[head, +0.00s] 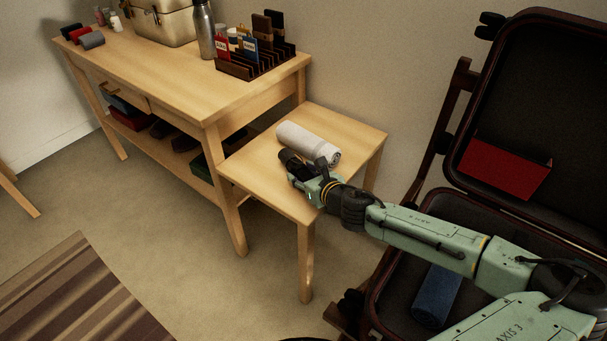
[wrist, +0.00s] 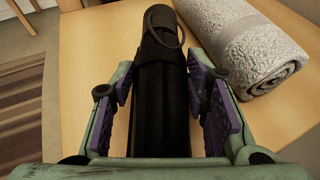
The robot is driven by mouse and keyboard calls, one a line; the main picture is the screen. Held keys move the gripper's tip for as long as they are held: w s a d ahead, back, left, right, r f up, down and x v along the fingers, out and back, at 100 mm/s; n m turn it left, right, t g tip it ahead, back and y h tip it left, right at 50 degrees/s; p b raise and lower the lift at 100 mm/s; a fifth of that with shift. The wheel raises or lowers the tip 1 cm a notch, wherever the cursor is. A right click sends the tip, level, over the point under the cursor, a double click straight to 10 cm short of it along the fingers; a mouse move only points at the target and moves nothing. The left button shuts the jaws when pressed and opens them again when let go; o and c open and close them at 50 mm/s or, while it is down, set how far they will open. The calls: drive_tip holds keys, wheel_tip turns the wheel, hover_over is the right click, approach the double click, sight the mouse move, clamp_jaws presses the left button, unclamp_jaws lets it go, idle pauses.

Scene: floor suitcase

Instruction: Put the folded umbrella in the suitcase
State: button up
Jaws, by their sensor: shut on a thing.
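The folded umbrella (wrist: 162,85) is black with a wrist loop at its far end. In the wrist view it lies between the purple pads of my gripper (wrist: 164,112), which is shut on it. In the head view my gripper (head: 298,172) is over the small side table (head: 262,180), and only the dark end of the umbrella (head: 288,156) shows. I cannot tell whether the umbrella touches the tabletop. The open suitcase (head: 450,205) stands at the right, its lid raised, with my arm crossing in front of its base.
A rolled grey towel (head: 308,142) lies beside the umbrella on the small table. A blue roll (head: 437,295) is in the suitcase base and a red item (head: 505,167) is at the lid. A long table (head: 165,62) with a bottle (head: 203,30) and rack stands at left.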

drive_tip(key=shift+f, duration=0.15)
drive_tip(key=o, duration=1.4)
